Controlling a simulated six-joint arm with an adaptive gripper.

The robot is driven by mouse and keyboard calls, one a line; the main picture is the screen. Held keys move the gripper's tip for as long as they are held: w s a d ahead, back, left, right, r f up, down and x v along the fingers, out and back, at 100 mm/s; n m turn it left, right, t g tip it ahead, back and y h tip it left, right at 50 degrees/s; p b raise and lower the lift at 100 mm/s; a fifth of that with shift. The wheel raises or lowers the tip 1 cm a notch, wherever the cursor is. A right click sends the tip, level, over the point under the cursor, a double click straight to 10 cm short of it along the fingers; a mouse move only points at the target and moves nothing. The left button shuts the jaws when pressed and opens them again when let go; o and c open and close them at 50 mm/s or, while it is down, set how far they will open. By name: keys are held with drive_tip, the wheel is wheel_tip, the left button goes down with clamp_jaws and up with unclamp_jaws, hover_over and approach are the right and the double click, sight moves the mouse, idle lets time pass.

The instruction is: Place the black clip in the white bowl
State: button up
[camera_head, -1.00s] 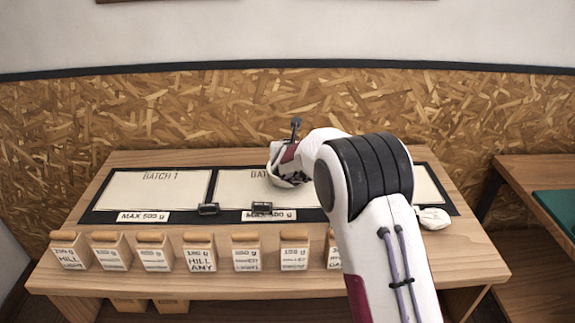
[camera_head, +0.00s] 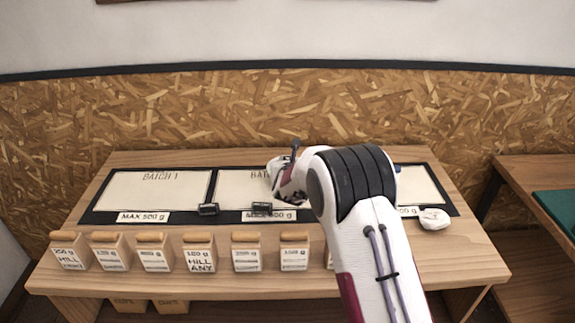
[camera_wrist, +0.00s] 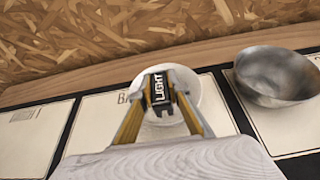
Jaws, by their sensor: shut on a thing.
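My gripper (camera_wrist: 160,108) is shut on the black clip (camera_wrist: 158,90), which bears a white label reading LIGHT. The white bowl (camera_wrist: 209,92) is behind the clip in the wrist view, so the clip appears over the bowl. The clip hides part of the bowl's inside, and I cannot tell the height between them. In the head view my arm covers most of the gripper, and the held clip cannot be made out there.
A grey metal bowl (camera_wrist: 277,80) stands to the right in the wrist view. Two dark clips (camera_head: 208,209) (camera_head: 256,206) lie at the board's front edge. Several labelled bean boxes (camera_head: 200,255) line the table front. A white round item (camera_head: 434,219) lies at right.

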drive_tip(key=shift+f, duration=0.5)
drive_tip(key=shift+f, duration=0.6)
drive_tip(key=o, duration=0.8)
drive_tip(key=shift+o, duration=0.2)
drive_tip(key=shift+r, duration=0.2)
drive_tip(key=shift+r, duration=0.5)
drive_tip(key=v, duration=1.2)
